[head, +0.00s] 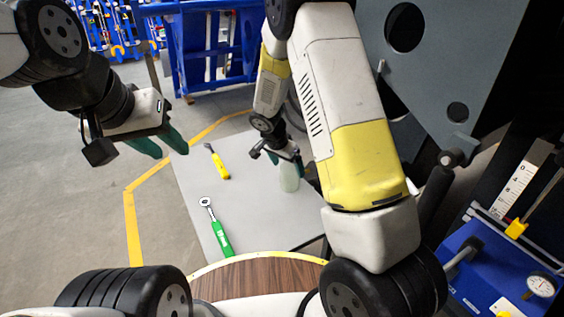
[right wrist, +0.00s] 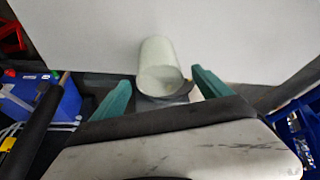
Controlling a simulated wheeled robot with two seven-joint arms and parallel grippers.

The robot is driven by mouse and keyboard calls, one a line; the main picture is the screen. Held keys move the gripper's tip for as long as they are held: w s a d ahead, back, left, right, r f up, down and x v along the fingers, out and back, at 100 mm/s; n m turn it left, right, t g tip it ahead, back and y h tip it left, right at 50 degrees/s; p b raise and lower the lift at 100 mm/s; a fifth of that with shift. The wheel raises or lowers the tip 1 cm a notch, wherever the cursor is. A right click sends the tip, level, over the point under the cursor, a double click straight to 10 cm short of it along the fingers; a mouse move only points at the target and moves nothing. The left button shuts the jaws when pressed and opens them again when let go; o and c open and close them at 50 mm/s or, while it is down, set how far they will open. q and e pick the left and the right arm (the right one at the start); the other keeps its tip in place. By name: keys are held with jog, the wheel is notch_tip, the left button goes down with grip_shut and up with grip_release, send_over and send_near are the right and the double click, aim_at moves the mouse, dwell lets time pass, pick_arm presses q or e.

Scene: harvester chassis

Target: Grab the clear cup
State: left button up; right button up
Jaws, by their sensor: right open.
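The clear cup (head: 289,180), pale and greenish, stands on the grey table near its right edge in the head view. My right gripper (head: 291,157) is at the cup's upper part and partly hides it. In the right wrist view the cup (right wrist: 157,62) lies between the two green fingers of the open right gripper (right wrist: 161,76), with a gap on each side. I see no finger touching it. My left gripper (head: 172,152) is open and empty, held up left of the table.
A yellow-handled tool (head: 219,165) and a green-handled ratchet (head: 219,233) lie on the grey table (head: 265,225), left of the cup. A dark chassis panel (head: 440,60) stands at the right. Blue racks (head: 215,45) stand behind.

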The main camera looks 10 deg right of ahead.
jog(key=x, duration=0.6)
jog(key=shift+w+d+f, duration=0.15)
jog(key=shift+c, duration=0.4)
jog(key=c, duration=1.4)
